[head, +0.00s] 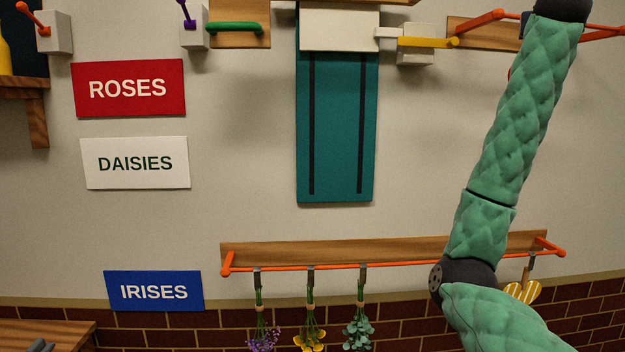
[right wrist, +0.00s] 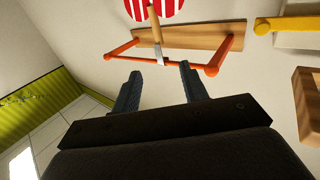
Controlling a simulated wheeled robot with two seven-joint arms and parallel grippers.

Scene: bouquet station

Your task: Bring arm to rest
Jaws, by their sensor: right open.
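My right arm (head: 520,110) comes in from the lower right in the head view, bends at a dark joint and reaches up to the top right edge. Its gripper is beyond the frame there. In the right wrist view my right gripper (right wrist: 158,90) is open, with nothing between its two dark fingers. Its fingertips are near an orange rail (right wrist: 212,68) on a wooden board. A red-and-white striped thing (right wrist: 154,8) with a wooden handle hangs at that rail from a metal clip. I cannot tell whether the fingers touch anything. My left gripper is not in view.
On the wall are ROSES (head: 128,88), DAISIES (head: 135,162) and IRISES (head: 154,291) signs and a teal panel (head: 337,130). A lower orange rail (head: 400,262) holds three hanging bunches, with purple flowers (head: 263,338), yellow flowers (head: 310,338) and green leaves (head: 358,332). A yellow striped thing (head: 522,292) hangs behind my arm.

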